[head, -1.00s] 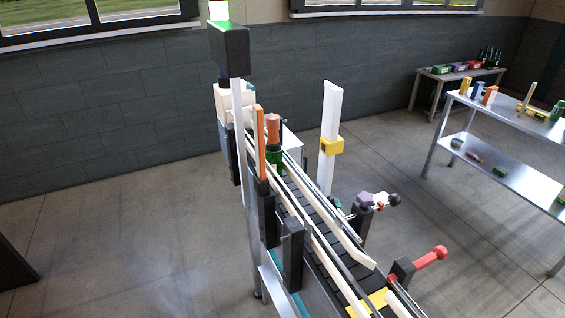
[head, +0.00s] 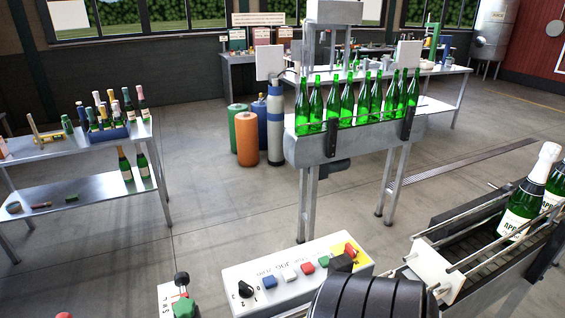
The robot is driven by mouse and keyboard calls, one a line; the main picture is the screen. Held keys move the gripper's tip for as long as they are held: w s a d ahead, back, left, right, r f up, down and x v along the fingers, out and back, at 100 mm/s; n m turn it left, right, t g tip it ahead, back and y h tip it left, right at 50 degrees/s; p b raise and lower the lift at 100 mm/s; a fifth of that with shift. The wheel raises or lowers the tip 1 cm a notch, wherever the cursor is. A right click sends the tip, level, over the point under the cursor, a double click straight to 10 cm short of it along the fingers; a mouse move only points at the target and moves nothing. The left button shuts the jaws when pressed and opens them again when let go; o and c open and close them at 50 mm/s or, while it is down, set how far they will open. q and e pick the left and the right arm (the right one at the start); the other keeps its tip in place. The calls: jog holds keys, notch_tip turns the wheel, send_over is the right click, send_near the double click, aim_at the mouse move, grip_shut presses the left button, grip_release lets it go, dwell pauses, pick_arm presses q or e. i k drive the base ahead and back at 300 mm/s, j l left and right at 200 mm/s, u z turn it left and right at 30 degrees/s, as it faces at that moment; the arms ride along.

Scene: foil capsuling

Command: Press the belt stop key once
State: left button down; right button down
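A white control panel (head: 292,271) sits at the bottom middle of the head view. It carries a black rotary knob (head: 245,289), a blue key (head: 269,282), a white key (head: 288,275), a red key (head: 308,268) and a green key (head: 324,262). The key lettering is too small to read, so I cannot tell for sure which is the belt stop key. Neither of my grippers shows.
A dark ribbed curved body (head: 368,300) covers the area just below the panel's right end. A stand (head: 350,142) of green bottles is behind.

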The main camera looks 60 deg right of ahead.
aim_at(307, 267)
jog(key=z, duration=2.15)
